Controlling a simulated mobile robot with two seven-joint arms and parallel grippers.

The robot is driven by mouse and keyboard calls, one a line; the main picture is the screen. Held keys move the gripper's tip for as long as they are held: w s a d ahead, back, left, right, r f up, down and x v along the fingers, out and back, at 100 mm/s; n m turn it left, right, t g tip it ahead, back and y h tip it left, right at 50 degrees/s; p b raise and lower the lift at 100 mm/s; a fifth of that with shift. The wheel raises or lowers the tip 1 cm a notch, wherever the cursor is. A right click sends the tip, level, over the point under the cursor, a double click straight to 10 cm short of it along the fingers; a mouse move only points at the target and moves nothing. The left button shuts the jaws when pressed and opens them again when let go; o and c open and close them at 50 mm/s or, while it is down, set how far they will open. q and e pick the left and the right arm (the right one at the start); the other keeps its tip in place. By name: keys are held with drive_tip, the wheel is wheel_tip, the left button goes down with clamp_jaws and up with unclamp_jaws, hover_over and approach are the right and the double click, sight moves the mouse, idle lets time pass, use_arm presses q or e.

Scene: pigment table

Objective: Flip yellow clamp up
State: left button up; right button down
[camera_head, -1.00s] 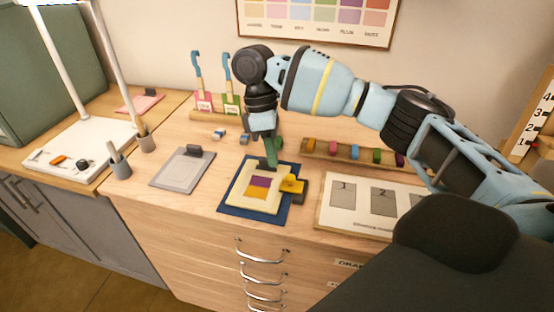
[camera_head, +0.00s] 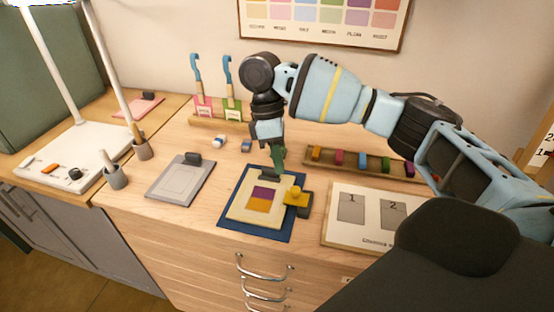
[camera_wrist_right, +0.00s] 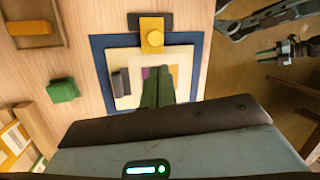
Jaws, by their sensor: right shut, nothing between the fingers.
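The yellow clamp (camera_head: 297,197) sits on a dark base at the right edge of a blue board (camera_head: 232,226). In the right wrist view the clamp (camera_wrist_right: 152,35) reaches from its dark base toward the cream sheet (camera_head: 240,208), and a round knob shows on it. My right gripper (camera_head: 281,170) points down over the far side of the board, behind and left of the clamp and apart from it. Its green fingers (camera_wrist_right: 158,86) are shut and empty. A dark grey block (camera_wrist_right: 121,82) lies at the sheet's edge. My left gripper (camera_wrist_right: 284,48) shows at the right of the wrist view, its opening unclear.
A rack of coloured blocks (camera_head: 340,167) stands behind right of the board. A numbered panel (camera_head: 345,233) lies to the right, a grey clipboard (camera_head: 178,182) to the left. Small blue-white pieces (camera_head: 219,141) lie behind. Bare wood separates the clipboard from the board.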

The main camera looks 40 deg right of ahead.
sight(286, 199)
drive_tip(key=x, duration=0.5)
drive_tip(key=shift+s+f, duration=0.1)
drive_tip(key=shift+f, duration=0.2)
use_arm(q)
drive_tip(key=shift+w+r, duration=0.1)
drive_tip(key=shift+w, duration=0.2)
use_arm(e)
drive_tip(key=shift+x, duration=0.75)
use_arm(q)
drive_tip(key=shift+s, duration=0.1)
drive_tip(key=shift+s, duration=0.1)
